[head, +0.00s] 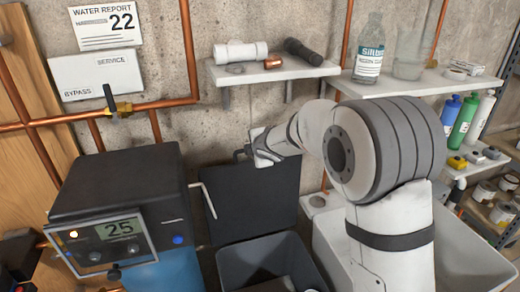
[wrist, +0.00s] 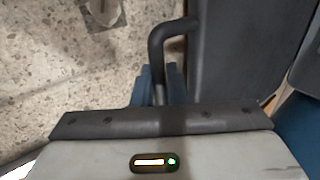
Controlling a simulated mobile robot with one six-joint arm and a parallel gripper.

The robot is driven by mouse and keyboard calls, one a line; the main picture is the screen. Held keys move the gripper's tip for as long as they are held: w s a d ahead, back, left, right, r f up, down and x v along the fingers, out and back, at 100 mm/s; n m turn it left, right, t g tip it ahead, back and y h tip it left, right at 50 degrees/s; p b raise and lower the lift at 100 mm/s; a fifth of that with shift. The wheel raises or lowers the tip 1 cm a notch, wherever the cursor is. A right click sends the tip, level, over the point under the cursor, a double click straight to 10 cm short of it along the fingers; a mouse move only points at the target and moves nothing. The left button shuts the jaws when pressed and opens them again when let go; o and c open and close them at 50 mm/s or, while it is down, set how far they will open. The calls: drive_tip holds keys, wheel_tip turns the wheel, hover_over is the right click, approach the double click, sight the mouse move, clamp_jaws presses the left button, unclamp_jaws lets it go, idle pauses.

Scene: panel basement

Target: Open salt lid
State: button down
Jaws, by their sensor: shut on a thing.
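The salt lid (head: 252,200) is a dark grey panel standing raised, nearly upright, behind the open grey salt bin (head: 262,262). My gripper (head: 248,154) is at the lid's top edge. In the wrist view the lid is the dark panel (wrist: 235,55) at the right. Its curved dark handle (wrist: 158,45) runs down between the blue finger pads of my gripper (wrist: 158,85), which is shut on it. Part of the grip is hidden by the gripper body, and my arm covers the bin's right side in the head view.
A softener unit (head: 115,200) with a display reading 25 stands at the left, with a pale bent rod (head: 206,200) beside it. A shelf (head: 270,74) with pipe pieces is above the lid. A white sink (head: 465,250) and bottles (head: 464,120) are at the right.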

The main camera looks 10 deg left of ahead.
drive_tip(key=shift+s+a+f, duration=0.15)
drive_tip(key=shift+s+a, duration=0.05)
drive_tip(key=shift+a, duration=0.1)
drive_tip(key=c, duration=1.6)
unclamp_jaws()
drive_tip(key=shift+a, duration=0.2)
drive_tip(key=shift+o, duration=0.3)
drive_tip(key=shift+w+d, duration=0.1)
drive_tip(key=shift+d, duration=0.25)
drive_tip(key=p+v, duration=0.1)
drive_tip(key=v, duration=0.7)
drive_tip(key=shift+p, duration=0.3)
